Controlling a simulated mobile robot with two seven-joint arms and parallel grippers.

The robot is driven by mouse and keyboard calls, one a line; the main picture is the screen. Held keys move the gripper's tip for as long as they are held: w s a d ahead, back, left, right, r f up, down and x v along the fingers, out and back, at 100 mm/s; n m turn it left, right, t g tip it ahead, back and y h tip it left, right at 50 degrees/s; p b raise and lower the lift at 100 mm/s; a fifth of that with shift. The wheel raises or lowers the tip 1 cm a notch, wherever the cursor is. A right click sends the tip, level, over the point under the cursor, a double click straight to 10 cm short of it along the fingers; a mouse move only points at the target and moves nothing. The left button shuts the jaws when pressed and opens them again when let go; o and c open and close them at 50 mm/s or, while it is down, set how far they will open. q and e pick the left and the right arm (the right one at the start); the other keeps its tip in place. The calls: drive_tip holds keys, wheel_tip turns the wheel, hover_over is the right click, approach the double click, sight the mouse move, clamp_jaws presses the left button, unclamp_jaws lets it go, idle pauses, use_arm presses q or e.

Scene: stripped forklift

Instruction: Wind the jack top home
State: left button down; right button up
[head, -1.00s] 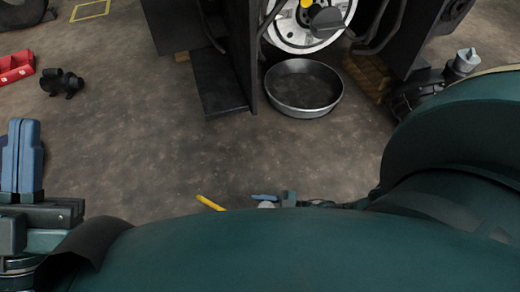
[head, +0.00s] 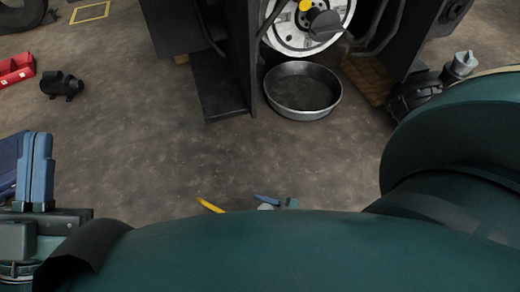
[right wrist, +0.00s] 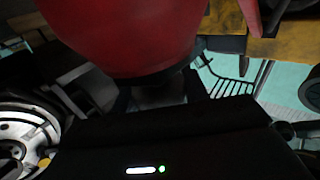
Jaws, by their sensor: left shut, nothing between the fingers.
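My left gripper (head: 36,168) is at the left edge of the head view, its blue fingers closed together with nothing between them. It hangs above the floor, clear of the forklift. No jack top can be made out with certainty in either view. In the right wrist view a large smooth red body (right wrist: 125,35) fills the top middle, close to the camera. It may be part of the jack, but I cannot tell. My right gripper's dark housing (right wrist: 165,145) shows below it with a small green light. Its fingertips cannot be made out, nor whether it touches the red body.
The forklift's white wheel (head: 300,35) stands at the top middle, with a round metal pan (head: 303,92) below it. A wooden block (head: 368,77) lies right of the pan. A red tray (head: 15,70) and a small black object (head: 62,85) lie left. The middle floor is clear.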

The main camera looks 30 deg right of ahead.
drive_tip(key=o, duration=0.4)
drive_tip(key=shift+s+d, duration=0.1)
drive_tip(key=v, duration=1.3)
